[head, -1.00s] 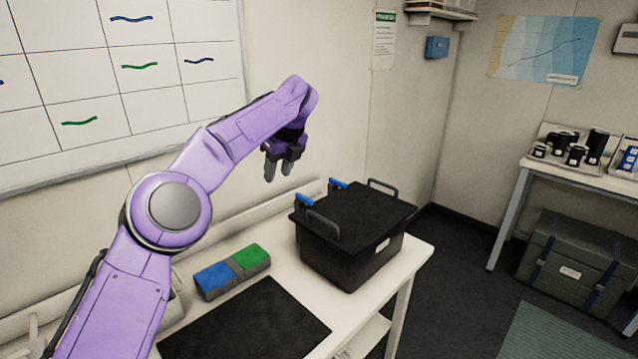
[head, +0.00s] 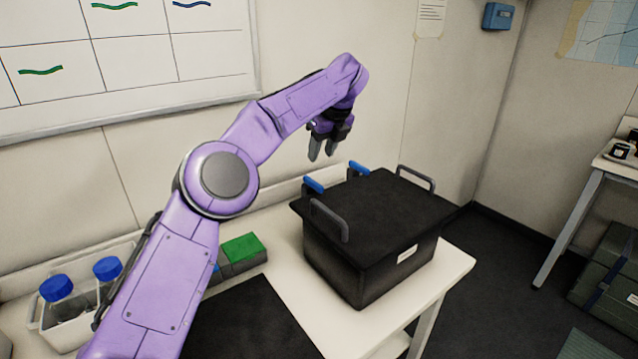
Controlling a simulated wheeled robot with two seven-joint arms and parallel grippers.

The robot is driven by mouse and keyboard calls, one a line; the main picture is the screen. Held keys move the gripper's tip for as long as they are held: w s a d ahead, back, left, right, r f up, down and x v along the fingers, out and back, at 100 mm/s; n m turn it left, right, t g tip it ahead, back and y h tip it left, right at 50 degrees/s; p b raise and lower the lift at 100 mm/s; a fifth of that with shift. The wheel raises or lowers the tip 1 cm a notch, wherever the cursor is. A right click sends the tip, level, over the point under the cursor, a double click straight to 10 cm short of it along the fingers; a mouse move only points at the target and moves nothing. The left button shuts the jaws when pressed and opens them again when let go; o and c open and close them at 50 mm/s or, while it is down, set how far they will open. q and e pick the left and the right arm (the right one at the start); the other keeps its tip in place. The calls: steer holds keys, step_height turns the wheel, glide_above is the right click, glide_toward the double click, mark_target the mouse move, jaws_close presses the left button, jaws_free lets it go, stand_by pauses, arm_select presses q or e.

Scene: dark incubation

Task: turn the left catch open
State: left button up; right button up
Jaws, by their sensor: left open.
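A black box (head: 335,268) with a flat black lid (head: 390,215) stands on the white bench. Two blue catches sit on the lid's back left edge: the left catch (head: 313,186) and the other catch (head: 358,169) to its right. My left gripper (head: 322,152) is open and empty, fingers pointing down. In the picture its fingertips show just above the gap between the catches, apart from both. How far behind or above the lid they are is hard to tell. My right gripper is out of view.
Grey handles (head: 328,222) stand up from the lid. A green block (head: 241,247) and a black mat (head: 245,325) lie left of the box. Blue-capped bottles (head: 57,288) stand at far left. The wall (head: 290,100) rises close behind the bench (head: 455,262).

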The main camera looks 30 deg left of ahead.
mark_target(313, 181)
arm_select(q)
steer(key=x, duration=1)
steer(key=shift+w+f, duration=0.2)
steer(key=shift+f, duration=0.15)
jaws_close()
